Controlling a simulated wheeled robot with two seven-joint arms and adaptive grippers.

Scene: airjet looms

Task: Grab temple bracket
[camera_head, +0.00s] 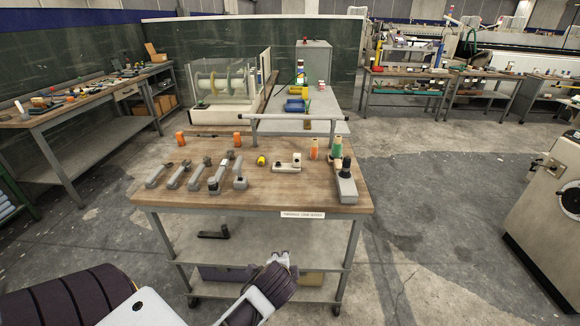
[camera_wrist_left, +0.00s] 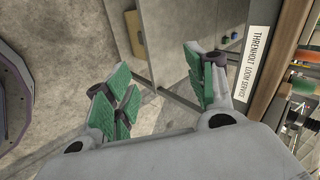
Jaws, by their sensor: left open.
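Several grey metal parts (camera_head: 197,177) lie in a row on the left half of the wooden cart top (camera_head: 262,194). I cannot tell which of them is the temple bracket. My left gripper (camera_head: 280,262) is low in front of the cart, below the level of its top and apart from the parts. In the left wrist view the gripper (camera_wrist_left: 163,90) shows two green-padded fingers spread apart with nothing between them. The cart's label (camera_wrist_left: 258,60) is to the right of the fingers there. My right gripper is not in view.
A black-topped grey device (camera_head: 347,186), a cream block (camera_head: 287,165), orange and green spools (camera_head: 337,147) and a yellow piece share the top. Lower shelves (camera_head: 260,243) hold a dark part and boxes. Workbenches stand left and behind; floor (camera_head: 410,225) right of the cart is clear.

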